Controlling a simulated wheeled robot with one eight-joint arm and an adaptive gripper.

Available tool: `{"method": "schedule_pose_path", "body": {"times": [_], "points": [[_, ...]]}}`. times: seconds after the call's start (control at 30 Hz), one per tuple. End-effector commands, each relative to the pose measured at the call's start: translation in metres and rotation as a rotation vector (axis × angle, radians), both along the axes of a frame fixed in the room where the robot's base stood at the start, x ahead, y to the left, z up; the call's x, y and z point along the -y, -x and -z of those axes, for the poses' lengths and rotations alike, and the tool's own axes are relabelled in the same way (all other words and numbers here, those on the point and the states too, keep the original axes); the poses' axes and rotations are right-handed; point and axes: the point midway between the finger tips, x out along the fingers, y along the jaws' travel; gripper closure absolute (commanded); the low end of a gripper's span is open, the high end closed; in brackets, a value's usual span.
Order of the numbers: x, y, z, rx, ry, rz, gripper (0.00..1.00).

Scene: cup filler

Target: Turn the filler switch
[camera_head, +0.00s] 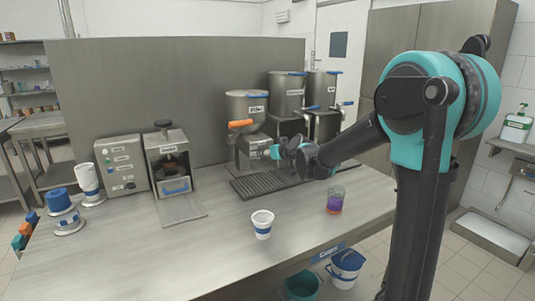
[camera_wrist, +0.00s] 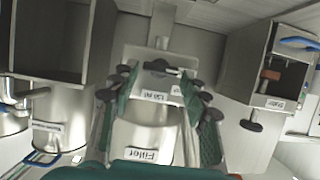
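The filler (camera_head: 247,106) is a grey metal hopper on a boxy base (camera_head: 250,151) at the back of the counter. An orange handle (camera_head: 240,123) sticks out at its front. My gripper (camera_head: 277,152) is at the right side of the base in the head view. In the wrist view, the teal-padded fingers of my gripper (camera_wrist: 160,88) are spread apart, one on each side of the labelled base (camera_wrist: 150,83). A small dark part, perhaps the switch (camera_wrist: 160,65), shows between the fingertips. I cannot tell whether the fingers touch anything. The hopper's "Filler" label (camera_wrist: 148,156) shows below.
Two metal urns (camera_head: 287,95) stand right of the filler. A drip grate (camera_head: 262,185) lies in front. A white cup (camera_head: 262,224) and a cup with purple contents (camera_head: 335,200) stand on the counter. A sealing machine (camera_head: 170,165) is to the left. The front counter is mostly clear.

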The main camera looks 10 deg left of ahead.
Motion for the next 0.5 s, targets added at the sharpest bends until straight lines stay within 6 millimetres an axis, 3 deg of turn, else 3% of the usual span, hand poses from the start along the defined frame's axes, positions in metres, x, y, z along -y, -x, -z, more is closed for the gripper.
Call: {"method": "schedule_pose_path", "body": {"times": [0.03,0.27,0.5], "points": [[0.0001,0.0001,0.0,0.0,0.0,0.0,0.64],[0.0001,0.0,0.0,0.0,0.0,0.0,0.91],[0.0009,-0.0003,0.0001,-0.013,-0.018,0.001,0.91]]}}
